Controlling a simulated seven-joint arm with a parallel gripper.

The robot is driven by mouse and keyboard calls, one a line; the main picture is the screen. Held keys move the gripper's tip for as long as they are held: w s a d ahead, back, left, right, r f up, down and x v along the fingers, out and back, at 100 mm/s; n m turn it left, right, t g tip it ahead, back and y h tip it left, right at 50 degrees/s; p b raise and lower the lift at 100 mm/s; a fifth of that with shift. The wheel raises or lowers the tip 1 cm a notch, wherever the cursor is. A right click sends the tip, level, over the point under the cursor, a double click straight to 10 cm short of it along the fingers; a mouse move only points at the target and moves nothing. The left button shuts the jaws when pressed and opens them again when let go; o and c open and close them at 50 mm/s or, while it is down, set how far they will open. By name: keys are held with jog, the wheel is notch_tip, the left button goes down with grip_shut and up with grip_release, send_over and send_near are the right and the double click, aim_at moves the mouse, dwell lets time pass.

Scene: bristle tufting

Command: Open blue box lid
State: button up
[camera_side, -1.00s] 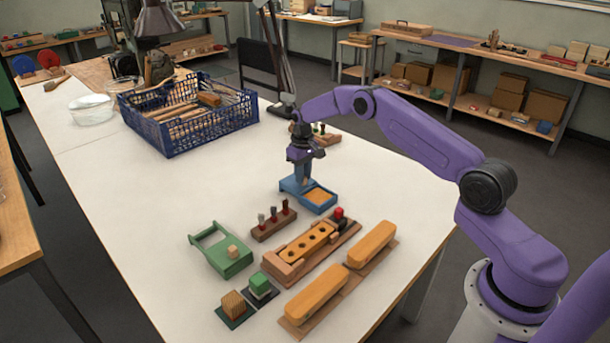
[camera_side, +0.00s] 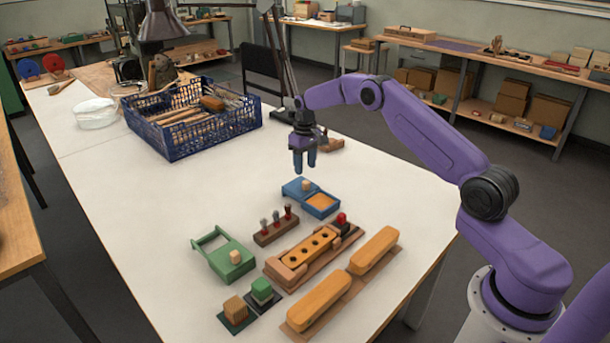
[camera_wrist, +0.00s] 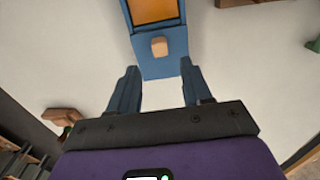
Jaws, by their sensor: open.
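The blue box (camera_side: 321,204) stands on the white table, its tan inside showing. Its blue lid (camera_side: 296,190), with a light wooden knob (camera_side: 305,185), sits at the box's far left end, leaving much of the box uncovered. In the wrist view the lid (camera_wrist: 162,64) and knob (camera_wrist: 159,47) lie just ahead of my fingers, with the tan inside of the box (camera_wrist: 152,10) beyond. My gripper (camera_side: 304,168) is open and empty, raised above and behind the lid. In the wrist view its two blue fingers (camera_wrist: 155,88) are spread apart, with bare table between them.
A blue basket (camera_side: 195,130) stands at the back left. The table's left middle is clear.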

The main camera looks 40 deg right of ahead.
aim_at(305, 181)
notch_tip(305, 181, up, 12)
jog(key=shift+f, duration=0.15)
jog(key=shift+a, duration=0.1)
dwell(0.3)
jog(key=s+a+r+n, duration=0.3)
jog(key=s+a, duration=0.6)
jog(key=a, duration=0.2)
jog(key=s+a+r+n, duration=0.3)
jog(key=s+a+r, duration=0.1)
jog(key=s+a, duration=0.5)
jog(key=s+a+n, duration=0.3)
jog(key=s+a, duration=0.1)
jog(key=s, duration=1)
jog(key=s+d+f+n, duration=0.1)
jog(key=s+d+f, duration=0.1)
jog(key=s, duration=0.6)
jog(key=s+d+f+n, duration=0.1)
jog(key=s+d, duration=0.3)
jog(key=s, duration=0.4)
jog(key=shift+f+n, duration=0.4)
jog(key=shift+n, duration=0.4)
